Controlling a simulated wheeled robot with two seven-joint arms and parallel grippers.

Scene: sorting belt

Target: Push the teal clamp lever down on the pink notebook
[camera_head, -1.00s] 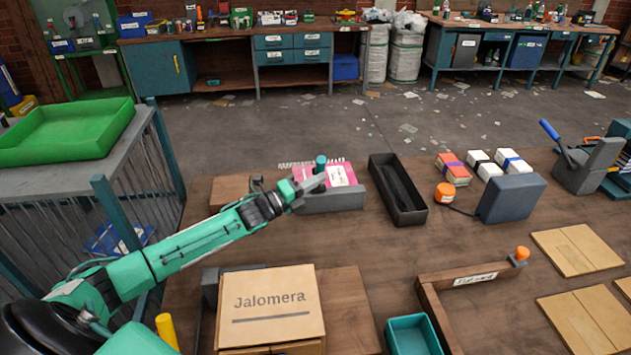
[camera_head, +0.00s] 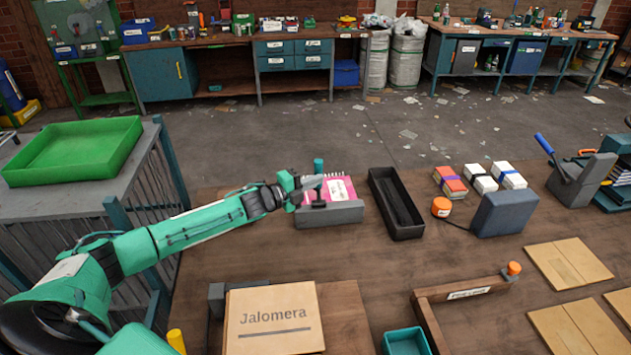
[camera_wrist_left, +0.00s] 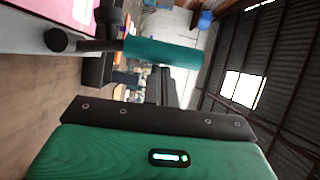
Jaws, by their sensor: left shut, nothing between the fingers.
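The pink notebook (camera_head: 342,185) lies at the back of the bench behind a grey clamp block (camera_head: 335,214), partly covered by my arm. The clamp's teal lever (camera_head: 318,166) stands upright there. My left gripper (camera_head: 316,182) is shut and empty, close beside the lever; I cannot tell whether they touch. In the left wrist view, the teal lever (camera_wrist_left: 165,52) lies across the picture beyond my finger tips (camera_wrist_left: 164,80), joined to a dark pivot. A corner of the notebook (camera_wrist_left: 35,12) shows at upper left. My right gripper is out of view.
A long dark tray (camera_head: 396,205) stands right of the clamp. An orange knob (camera_head: 441,207), a blue-grey block (camera_head: 504,213) and banded bundles (camera_head: 481,178) lie further right. A cardboard box (camera_head: 272,318) stands in front. The bench middle is mostly clear.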

